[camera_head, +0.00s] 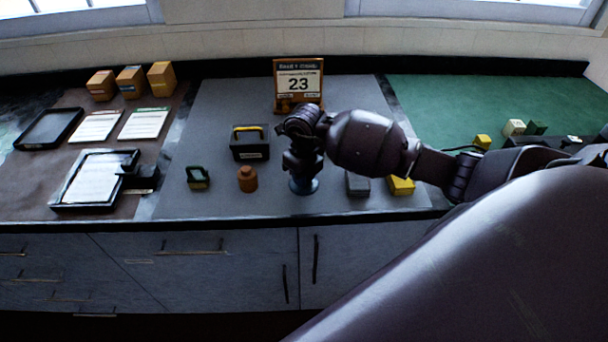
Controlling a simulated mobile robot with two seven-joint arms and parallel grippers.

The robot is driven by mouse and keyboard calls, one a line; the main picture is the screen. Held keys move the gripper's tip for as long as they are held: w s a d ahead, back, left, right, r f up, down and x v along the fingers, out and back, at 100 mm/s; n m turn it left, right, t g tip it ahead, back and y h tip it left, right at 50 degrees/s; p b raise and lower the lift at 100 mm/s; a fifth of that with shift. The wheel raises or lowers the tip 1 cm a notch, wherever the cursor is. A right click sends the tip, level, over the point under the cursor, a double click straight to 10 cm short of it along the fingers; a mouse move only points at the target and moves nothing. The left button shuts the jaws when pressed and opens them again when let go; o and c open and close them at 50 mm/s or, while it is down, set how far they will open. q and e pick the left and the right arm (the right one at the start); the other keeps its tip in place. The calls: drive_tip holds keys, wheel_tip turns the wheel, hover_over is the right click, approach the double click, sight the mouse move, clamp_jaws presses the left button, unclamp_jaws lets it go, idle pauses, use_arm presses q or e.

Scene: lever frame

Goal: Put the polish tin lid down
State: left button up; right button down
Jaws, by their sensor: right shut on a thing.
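My right arm comes in from the right, and its gripper (303,176) points down over the grey middle part of the counter. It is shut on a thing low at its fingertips. A dark blue round piece (303,188) shows right under the fingers and looks like the polish tin or its lid. The gripper hides most of it, so I cannot tell lid from tin, or whether it touches the counter. My left gripper is not in view.
A brown jar (247,180) and a dark green-framed item (197,178) stand to the left. A black box with a yellow handle (250,143) is behind them. A grey block (357,184) and yellow block (401,186) are to the right. A calendar (298,82) stands at the back.

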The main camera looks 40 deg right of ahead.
drive_tip(key=c, duration=1)
unclamp_jaws()
drive_tip(key=shift+f, duration=0.1)
wheel_tip(320, 180, up, 12)
drive_tip(key=shift+r+b, duration=0.2)
drive_tip(key=shift+b, duration=0.1)
